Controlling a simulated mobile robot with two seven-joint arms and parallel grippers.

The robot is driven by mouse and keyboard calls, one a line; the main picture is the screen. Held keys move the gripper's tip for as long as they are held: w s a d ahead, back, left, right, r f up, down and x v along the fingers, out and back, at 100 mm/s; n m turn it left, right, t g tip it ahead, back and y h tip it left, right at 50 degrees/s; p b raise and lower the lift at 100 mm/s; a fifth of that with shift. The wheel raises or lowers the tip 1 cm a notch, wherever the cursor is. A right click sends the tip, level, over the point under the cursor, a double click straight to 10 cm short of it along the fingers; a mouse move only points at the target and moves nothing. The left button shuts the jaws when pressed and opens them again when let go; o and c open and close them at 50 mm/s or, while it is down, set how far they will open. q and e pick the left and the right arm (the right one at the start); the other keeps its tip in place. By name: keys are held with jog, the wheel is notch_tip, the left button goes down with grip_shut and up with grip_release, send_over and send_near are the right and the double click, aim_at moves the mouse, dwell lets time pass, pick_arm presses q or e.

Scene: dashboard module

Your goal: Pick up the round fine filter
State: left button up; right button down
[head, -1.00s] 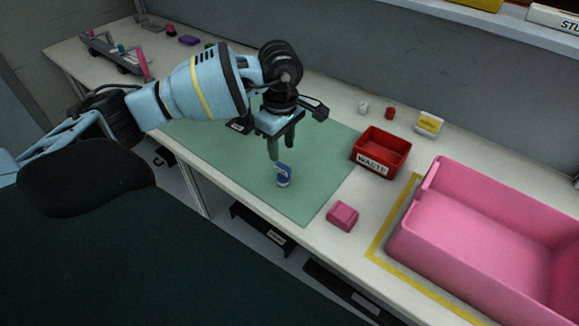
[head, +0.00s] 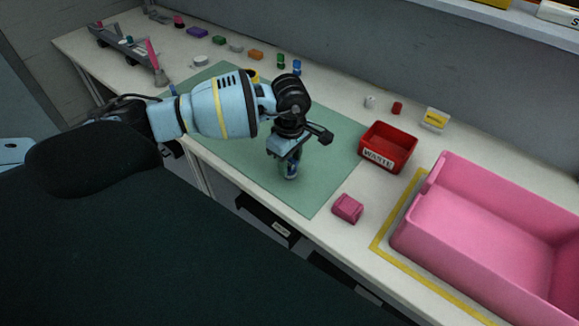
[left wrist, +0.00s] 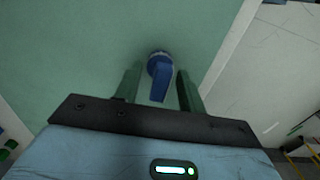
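A small blue round part with a flat tab (left wrist: 161,85) stands on the green mat (left wrist: 70,60); I take it for the round fine filter, though no label can be read. My left gripper (head: 290,174) points down over it, low above the mat. In the left wrist view the two green fingers stand on either side of the blue part, with gaps showing, so the gripper is open around it. In the head view the gripper mostly hides the part. My right gripper is not in view.
A red WASTE bin (head: 401,145) and a pink block (head: 348,208) are right of the mat. A large pink crate (head: 470,235) stands further right. Several small coloured parts line the back, and a grey rack (head: 118,45) is at the far left.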

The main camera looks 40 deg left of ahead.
pick_arm(q)
jog(key=shift+c, duration=0.9)
grip_shut()
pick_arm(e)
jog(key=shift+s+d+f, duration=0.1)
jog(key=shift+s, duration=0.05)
pick_arm(q)
jog(key=shift+r, duration=0.5)
jog(key=shift+s+r, duration=0.3)
jog(key=shift+r, duration=0.35)
jog(key=shift+s+r, duration=0.25)
jog(key=shift+r, duration=0.35)
jog(key=s+a+r+b, duration=0.1)
jog(key=s, duration=1.4)
jog(key=shift+r, duration=0.25)
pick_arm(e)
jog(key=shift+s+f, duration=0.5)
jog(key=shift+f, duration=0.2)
